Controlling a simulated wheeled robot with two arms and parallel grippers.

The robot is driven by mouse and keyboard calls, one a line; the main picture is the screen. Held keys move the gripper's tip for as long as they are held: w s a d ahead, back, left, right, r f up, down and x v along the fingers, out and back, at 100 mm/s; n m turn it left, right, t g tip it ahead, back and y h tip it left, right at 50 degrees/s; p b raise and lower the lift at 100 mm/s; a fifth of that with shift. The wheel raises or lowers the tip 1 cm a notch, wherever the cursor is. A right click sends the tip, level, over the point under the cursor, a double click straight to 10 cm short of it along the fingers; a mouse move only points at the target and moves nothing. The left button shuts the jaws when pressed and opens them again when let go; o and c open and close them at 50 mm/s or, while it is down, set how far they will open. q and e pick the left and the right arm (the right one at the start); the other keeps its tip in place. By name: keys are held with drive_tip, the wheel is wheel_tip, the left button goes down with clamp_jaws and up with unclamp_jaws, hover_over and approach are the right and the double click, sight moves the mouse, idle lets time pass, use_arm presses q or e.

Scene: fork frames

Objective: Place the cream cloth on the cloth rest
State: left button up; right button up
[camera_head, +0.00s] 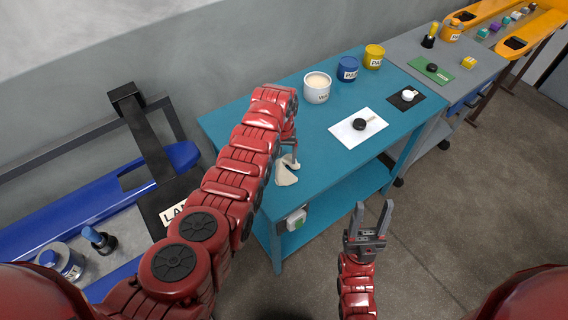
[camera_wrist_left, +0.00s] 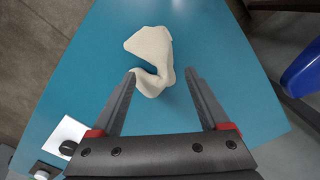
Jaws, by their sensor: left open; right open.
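The cream cloth (camera_head: 286,172) lies crumpled on the blue-green table, near its left end. It also shows in the left wrist view (camera_wrist_left: 152,58), a folded shape on bare table top. My left gripper (camera_head: 291,152) is open above the cloth. In the left wrist view its fingertips (camera_wrist_left: 161,74) point at the cloth, with its lower part between them; I cannot tell whether they touch it. My right gripper (camera_head: 372,218) is open and empty, over the floor in front of the table. I cannot tell which thing is the cloth rest.
The blue-green table (camera_head: 240,121) carries a white pot (camera_head: 317,94), a blue can (camera_head: 347,70), a yellow can (camera_head: 374,57), a white sheet (camera_head: 345,134) with a black round object, and a black mat (camera_head: 418,98). A grey table (camera_head: 480,65) adjoins at right.

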use_arm(q)
wheel_tip(320, 180, up, 17)
drive_tip(key=p, duration=0.5)
idle(0.4)
